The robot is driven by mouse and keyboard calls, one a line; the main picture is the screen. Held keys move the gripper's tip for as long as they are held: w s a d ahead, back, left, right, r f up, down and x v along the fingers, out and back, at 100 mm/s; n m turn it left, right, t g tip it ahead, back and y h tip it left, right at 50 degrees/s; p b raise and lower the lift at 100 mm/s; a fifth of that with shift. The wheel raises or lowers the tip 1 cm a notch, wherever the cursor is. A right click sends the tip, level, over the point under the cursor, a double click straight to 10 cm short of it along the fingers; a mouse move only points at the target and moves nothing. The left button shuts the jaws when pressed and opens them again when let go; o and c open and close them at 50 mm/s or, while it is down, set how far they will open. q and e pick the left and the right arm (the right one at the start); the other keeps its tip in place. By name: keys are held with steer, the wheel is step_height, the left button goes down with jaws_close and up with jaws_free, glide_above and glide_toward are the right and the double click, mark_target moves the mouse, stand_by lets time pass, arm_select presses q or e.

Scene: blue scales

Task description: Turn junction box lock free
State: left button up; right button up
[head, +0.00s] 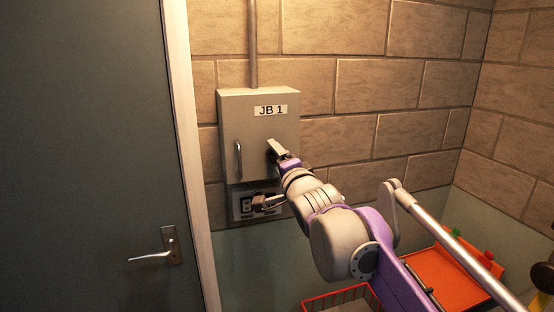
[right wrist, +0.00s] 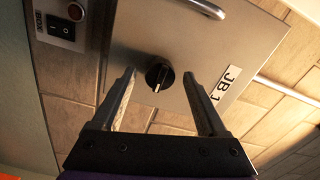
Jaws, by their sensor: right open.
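The junction box (head: 240,122) is a grey metal cabinet on the brick wall, labelled JB 1, and its door looks closed. Its lock is a round black knob (right wrist: 159,77) with a pale pointer mark, seen in the right wrist view; in the head view my gripper hides it. My right gripper (head: 275,150) is at the right part of the door. In the right wrist view the open fingers (right wrist: 159,74) stand on either side of the knob, with a gap on both sides. I cannot tell how deep the fingertips reach. My left gripper is not in view.
A bar handle (head: 238,160) stands out on the door's left side. A grey door (head: 80,150) is at the left. A red wire basket (head: 340,298) and an orange tray (head: 440,280) are lower right.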

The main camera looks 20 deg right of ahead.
steer(key=s+b, duration=0.1)
steer(key=s, duration=0.9)
steer(key=shift+s+d, duration=0.2)
steer(key=shift+s, duration=0.05)
steer(key=s+d+f+n+g+h+p, duration=0.1)
steer(key=s+f+n+g, duration=0.25)
steer(key=f, duration=0.65)
steer(key=s+d+f+n+g+h+p, duration=0.1)
steer(key=s+f+n+g, duration=0.2)
steer(key=f, duration=0.7)
steer(key=s+a+f+n+g+y+p, duration=0.1)
steer(key=s+f+n+g, duration=0.5)
steer(key=s+f, duration=1.2)
steer(key=shift+a+f+n, duration=0.6)
steer(key=shift+f+n, duration=0.3)
steer(key=shift+n, duration=0.25)
steer(key=shift+w, duration=0.1)
